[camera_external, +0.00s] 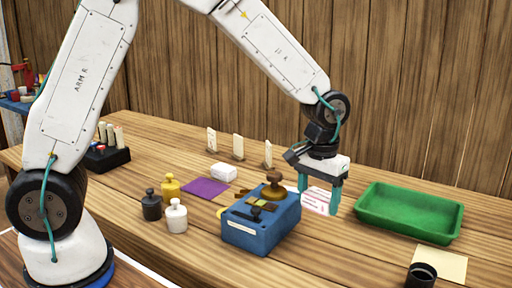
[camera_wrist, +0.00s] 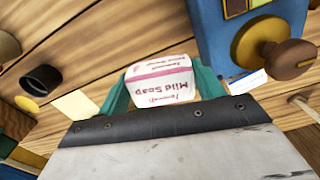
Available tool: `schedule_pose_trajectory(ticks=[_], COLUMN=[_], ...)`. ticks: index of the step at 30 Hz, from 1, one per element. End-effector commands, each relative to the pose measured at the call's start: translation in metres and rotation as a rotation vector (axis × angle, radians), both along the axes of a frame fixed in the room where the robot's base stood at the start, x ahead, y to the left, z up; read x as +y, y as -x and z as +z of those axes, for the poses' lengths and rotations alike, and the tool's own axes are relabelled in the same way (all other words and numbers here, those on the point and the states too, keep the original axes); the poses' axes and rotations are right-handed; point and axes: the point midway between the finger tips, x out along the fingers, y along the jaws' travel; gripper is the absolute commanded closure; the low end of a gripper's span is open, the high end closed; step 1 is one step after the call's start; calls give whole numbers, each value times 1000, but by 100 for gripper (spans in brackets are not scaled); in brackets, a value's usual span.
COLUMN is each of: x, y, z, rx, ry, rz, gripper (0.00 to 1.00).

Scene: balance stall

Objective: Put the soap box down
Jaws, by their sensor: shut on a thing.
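The soap box (camera_external: 318,199) is a small white box with pink edges. It also shows in the wrist view (camera_wrist: 160,85), with "Mild Soap" printed on it. My gripper (camera_external: 320,200) has its two teal fingers closed on either side of the box. The box is between the blue balance (camera_external: 262,232) and the green tray (camera_external: 408,211). I cannot tell whether its underside touches the table. Part of the box is hidden by the fingers.
A black cup (camera_external: 421,276) and a cream sheet (camera_external: 440,263) are at the front right. Black, yellow and white weights (camera_external: 176,217) stand left of the balance. A purple mat (camera_external: 206,188), a white block (camera_external: 223,172) and upright cards (camera_external: 238,147) are farther back.

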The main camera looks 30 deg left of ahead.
Motion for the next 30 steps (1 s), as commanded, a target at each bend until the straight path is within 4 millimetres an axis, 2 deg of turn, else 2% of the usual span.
schedule_pose_trajectory(ticks=[2,9,13,24,30], x=[-6,-34,-47,-95,-113], y=[-4,-27,-43,-125,-157], z=[2,-24,-33,-43,-45], rx=[1,3,2,1,1], ry=[0,-1,-1,0,0], rz=[22,158,191,192,191], gripper=[56,56,56,56,56])
